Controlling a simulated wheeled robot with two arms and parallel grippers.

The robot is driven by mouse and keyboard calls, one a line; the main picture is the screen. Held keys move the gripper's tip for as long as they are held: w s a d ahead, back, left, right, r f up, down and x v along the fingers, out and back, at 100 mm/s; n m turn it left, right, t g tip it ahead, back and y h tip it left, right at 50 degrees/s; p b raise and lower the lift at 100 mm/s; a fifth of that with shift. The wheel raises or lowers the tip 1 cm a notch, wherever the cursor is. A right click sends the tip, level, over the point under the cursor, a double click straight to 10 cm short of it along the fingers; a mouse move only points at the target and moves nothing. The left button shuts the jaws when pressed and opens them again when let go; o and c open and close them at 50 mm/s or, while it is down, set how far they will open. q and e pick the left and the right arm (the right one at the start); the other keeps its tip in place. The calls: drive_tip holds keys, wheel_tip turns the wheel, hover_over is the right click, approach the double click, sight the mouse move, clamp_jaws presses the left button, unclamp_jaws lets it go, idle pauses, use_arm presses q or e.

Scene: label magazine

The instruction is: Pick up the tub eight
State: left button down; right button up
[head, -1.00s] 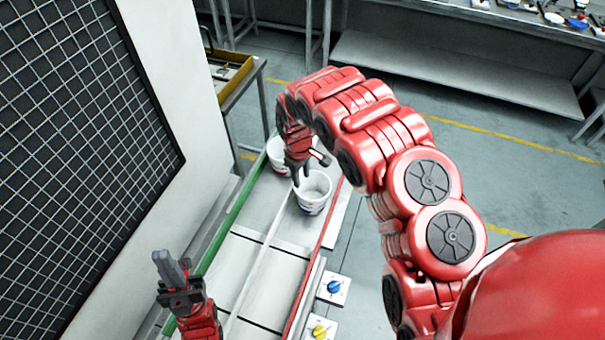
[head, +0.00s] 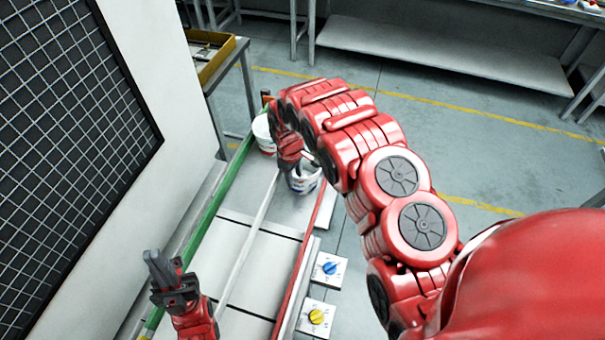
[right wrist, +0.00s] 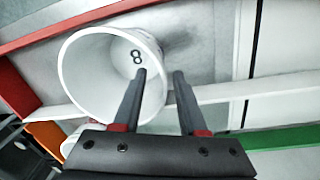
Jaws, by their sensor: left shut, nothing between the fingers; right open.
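A white tub marked 8 inside (right wrist: 90,75) fills the left of the right wrist view, its open mouth towards the camera. In the head view this tub (head: 304,184) stands on the conveyor, partly hidden by my right gripper. My right gripper (right wrist: 160,73) is open. One finger shows over the tub's mouth and the other just outside its rim, with the wall between them; contact cannot be told. In the head view the right gripper (head: 297,166) is at the tub's rim. My left gripper (head: 153,256) is shut and empty at the lower left.
A second white tub (head: 262,133) stands behind to the left, close to the right arm. A green rail (head: 208,223) and a red rail (head: 296,283) edge the conveyor. Boxes with a blue knob (head: 330,268) and a yellow knob (head: 316,316) sit on the right.

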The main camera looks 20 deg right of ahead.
sight(296, 188)
drive_tip(key=f+p, duration=0.2)
drive_tip(key=f, duration=0.1)
drive_tip(key=shift+s, duration=0.35)
drive_tip(key=shift+d+f, duration=0.15)
drive_tip(key=shift+f, duration=0.45)
drive_tip(key=shift+w+f, duration=0.15)
drive_tip(key=shift+f, duration=0.1)
clamp_jaws()
